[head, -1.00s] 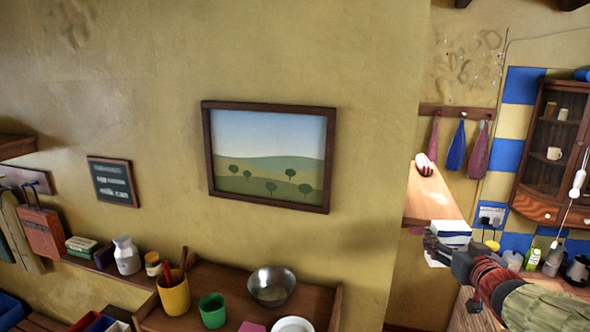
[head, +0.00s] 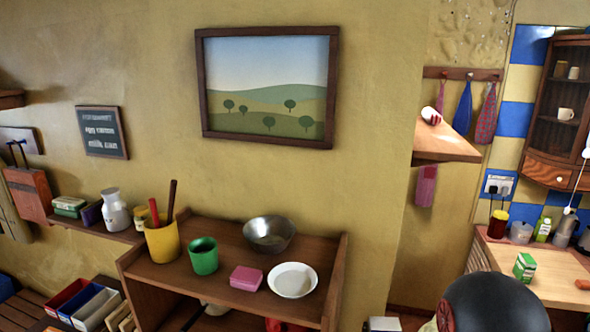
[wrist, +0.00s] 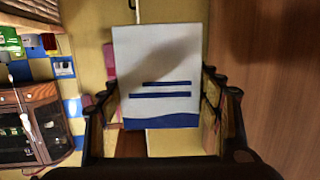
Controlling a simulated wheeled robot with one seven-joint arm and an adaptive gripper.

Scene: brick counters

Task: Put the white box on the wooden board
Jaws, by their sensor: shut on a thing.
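The white box (wrist: 156,75) with blue stripes fills the middle of the wrist view. My gripper (wrist: 160,98) is shut on it, with one dark finger at each side. In the head view the gripper is not clearly seen; only a dark rounded part of my arm shows at the bottom right.
A green-and-white carton (head: 524,267) stands on the pale surface, with bottles and jars behind it. A wooden shelf (head: 265,295) holds a yellow pot, green cup, metal bowl (head: 270,235), pink block and white dish. A higher wooden ledge (head: 440,148) bears a red-and-white object.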

